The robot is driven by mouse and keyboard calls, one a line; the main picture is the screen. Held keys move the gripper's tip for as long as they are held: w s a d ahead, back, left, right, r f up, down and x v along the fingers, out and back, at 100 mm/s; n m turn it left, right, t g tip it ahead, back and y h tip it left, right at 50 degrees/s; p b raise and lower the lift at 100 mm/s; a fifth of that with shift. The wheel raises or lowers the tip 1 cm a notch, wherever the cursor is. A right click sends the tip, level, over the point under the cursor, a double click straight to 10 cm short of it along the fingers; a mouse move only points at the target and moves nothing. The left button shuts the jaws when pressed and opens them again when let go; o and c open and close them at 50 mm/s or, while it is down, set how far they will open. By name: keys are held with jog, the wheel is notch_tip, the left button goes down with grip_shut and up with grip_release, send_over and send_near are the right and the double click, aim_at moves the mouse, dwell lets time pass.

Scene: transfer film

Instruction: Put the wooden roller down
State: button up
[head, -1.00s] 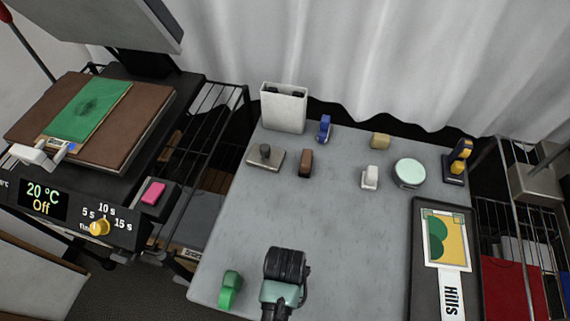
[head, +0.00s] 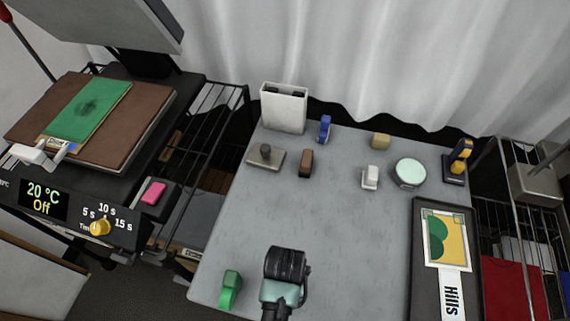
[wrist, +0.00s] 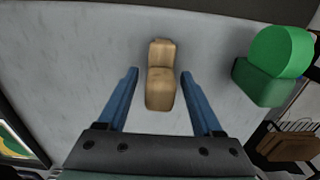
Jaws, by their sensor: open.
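The wooden roller (wrist: 161,88) is a tan, rounded piece in the wrist view, between my two blue fingers. It appears to rest on the grey table. My gripper (wrist: 160,74) is open, with a gap showing on each side of the roller, so neither finger seems to touch it. In the head view my gripper (head: 285,272) is over the front part of the table and hides the roller.
A green roller-like piece (wrist: 275,65) stands close by, also in the head view (head: 230,290). A black tray (head: 425,285) with a print lies to the right. Several small tools and a white holder (head: 284,110) stand at the back. The table's middle (head: 330,225) is clear.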

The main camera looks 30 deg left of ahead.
notch_tip(320, 180, up, 12)
jog(key=shift+f+p, duration=0.2)
jog(key=shift+p, duration=0.3)
jog(key=w+r+m+t+y, duration=0.15)
jog(key=w+r+t, duration=0.75)
jog(key=w+r, duration=0.9)
jog(key=w+d+r+t, duration=0.1)
jog(key=w+r+t, duration=0.2)
jog(key=r, duration=0.5)
jog(key=w+d+r+t, duration=0.1)
jog(key=w+r+t, duration=0.15)
jog(key=r, duration=0.65)
jog(key=s+d+r+t, duration=0.2)
jog(key=s+r+t, duration=0.2)
jog(key=r, duration=0.6)
jog(key=s+d+r+m+t+h, duration=0.1)
jog(key=s+d+r+t, duration=0.2)
jog(key=r, duration=0.7)
jog(key=s+d+r+t, duration=0.2)
jog(key=s+r+t, duration=0.3)
jog(key=r, duration=0.6)
jog(key=shift+s+d+m+t, duration=0.25)
jog(key=shift+s+m+t, duration=0.1)
jog(key=shift+t, duration=0.1)
jog(key=shift+o, duration=0.4)
jog(key=shift+w+f+h, duration=0.1)
jog(key=shift+h, duration=0.15)
